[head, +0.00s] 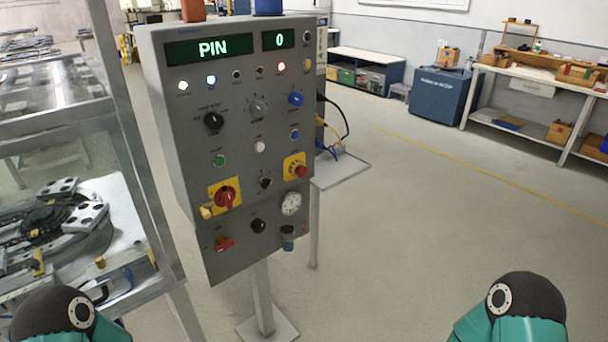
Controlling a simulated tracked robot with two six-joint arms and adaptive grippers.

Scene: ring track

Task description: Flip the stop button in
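A grey control panel (238,120) stands on a post in front of me. Its display reads PIN and 0. A red mushroom-shaped button (301,170) sits on a yellow plate at the panel's right side; it looks like the stop button. I cannot tell whether it is pressed in or out. A red rotary switch (225,196) on another yellow plate is lower left of it. Only teal and black parts of my two arms show at the bottom corners, well apart from the panel. Neither gripper is in view.
A glass-sided machine frame (130,150) stands close on the left. The floor (420,240) to the right is clear.

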